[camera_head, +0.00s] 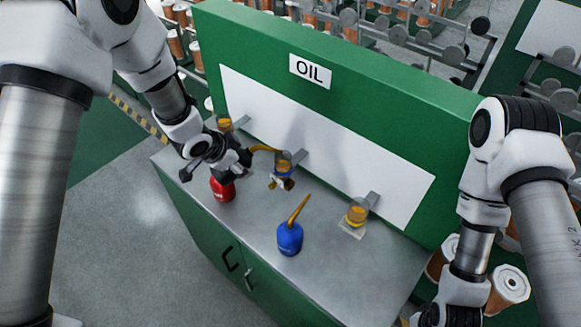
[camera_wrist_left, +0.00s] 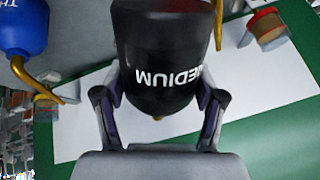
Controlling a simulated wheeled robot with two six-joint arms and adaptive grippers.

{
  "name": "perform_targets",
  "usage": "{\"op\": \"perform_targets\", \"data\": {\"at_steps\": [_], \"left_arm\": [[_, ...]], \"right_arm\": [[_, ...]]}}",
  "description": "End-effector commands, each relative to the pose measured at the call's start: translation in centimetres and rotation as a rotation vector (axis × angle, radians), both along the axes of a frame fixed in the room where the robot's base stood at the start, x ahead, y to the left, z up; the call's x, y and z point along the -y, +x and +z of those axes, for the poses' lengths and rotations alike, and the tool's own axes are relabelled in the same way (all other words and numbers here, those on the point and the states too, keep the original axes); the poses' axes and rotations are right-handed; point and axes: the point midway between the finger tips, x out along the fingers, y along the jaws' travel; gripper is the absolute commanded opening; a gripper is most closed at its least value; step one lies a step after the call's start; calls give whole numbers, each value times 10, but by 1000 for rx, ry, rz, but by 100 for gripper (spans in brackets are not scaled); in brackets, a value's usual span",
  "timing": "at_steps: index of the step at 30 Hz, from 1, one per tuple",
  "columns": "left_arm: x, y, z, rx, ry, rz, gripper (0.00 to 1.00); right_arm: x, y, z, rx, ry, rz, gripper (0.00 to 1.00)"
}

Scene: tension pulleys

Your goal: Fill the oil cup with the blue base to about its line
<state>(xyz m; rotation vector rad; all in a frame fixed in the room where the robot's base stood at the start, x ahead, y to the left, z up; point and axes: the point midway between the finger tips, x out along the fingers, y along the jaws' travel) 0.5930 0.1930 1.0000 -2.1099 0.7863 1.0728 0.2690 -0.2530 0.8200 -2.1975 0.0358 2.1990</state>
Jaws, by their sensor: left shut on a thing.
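My left gripper (camera_head: 238,160) is shut on a black oil can, which shows large and tilted in the left wrist view (camera_wrist_left: 165,60) with upside-down lettering "MEDIUM". Its brass spout (camera_head: 264,148) reaches toward the middle oil cup (camera_head: 283,168) on the back panel. This cup shows amber and a bluish part; its fill line is too small to read. I cannot tell whether oil is flowing or the spout tip touches the cup. My right gripper (camera_head: 447,316) is at the bottom edge of the head view, partly cut off, away from the cups.
A blue can (camera_head: 290,238) with a brass spout stands on the grey bench top (camera_head: 340,275). A red can (camera_head: 222,190) stands below my left gripper. Other amber cups hang at left (camera_head: 225,124) and right (camera_head: 356,213). The bench's front right is clear.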

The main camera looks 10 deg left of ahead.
Motion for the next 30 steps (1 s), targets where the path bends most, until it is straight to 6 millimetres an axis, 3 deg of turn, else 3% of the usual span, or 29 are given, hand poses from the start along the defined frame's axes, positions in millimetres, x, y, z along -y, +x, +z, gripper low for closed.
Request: {"op": "perform_targets", "data": {"at_steps": [9,30], "left_arm": [[1,1,5,-15,27,0,16],[1,1,5,-17,29,0,16]], "right_arm": [[0,0,11,0,0,0,40],[0,0,10,0,0,0,40]]}}
